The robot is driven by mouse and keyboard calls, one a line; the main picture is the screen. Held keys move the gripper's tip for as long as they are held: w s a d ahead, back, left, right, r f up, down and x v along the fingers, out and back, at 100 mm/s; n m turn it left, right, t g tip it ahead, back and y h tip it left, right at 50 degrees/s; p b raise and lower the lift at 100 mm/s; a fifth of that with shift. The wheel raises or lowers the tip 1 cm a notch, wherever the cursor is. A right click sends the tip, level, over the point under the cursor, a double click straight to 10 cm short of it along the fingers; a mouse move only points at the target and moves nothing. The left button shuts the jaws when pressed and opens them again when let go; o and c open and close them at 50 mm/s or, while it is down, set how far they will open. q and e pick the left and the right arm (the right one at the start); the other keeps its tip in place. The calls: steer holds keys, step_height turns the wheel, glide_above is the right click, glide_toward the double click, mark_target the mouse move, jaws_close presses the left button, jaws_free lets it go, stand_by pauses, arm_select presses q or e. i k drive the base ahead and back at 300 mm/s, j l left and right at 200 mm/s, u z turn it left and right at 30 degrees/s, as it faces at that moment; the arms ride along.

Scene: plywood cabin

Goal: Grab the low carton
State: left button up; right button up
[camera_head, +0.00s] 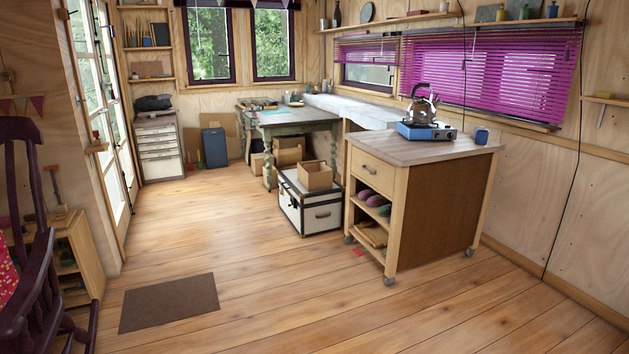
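An open brown cardboard carton (314,178) sits on top of a white trunk with dark edges (321,216), left of the wooden kitchen cart. Its inside looks empty from here. More cardboard boxes (289,156) are under the table behind it, partly hidden by the table legs and the carton. I cannot tell for certain which one is the low carton. Neither of my grippers is in view.
A wheeled cart (435,205) with a kettle (421,106) on a blue stove stands right of the trunk. The table (303,117) is behind. A brown mat (169,303) lies on open floor in front; a dark chair (38,290) is at left.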

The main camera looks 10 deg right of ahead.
mark_target(316, 175)
steer(key=i+u, duration=0.2)
steer(key=i, duration=0.75)
steer(key=i+l+u, duration=0.1)
steer(key=i+u, duration=0.15)
steer(key=i, duration=2.1)
steer(key=i+z, duration=0.2)
steer(key=i, duration=0.25)
steer(key=i+z, duration=0.2)
steer(key=i, duration=0.3)
steer(key=i+z, duration=0.2)
steer(key=i, duration=0.25)
steer(key=i+j+z, duration=0.25)
steer(key=i, duration=0.25)
steer(key=i+j+z, duration=0.2)
steer(key=i, duration=0.25)
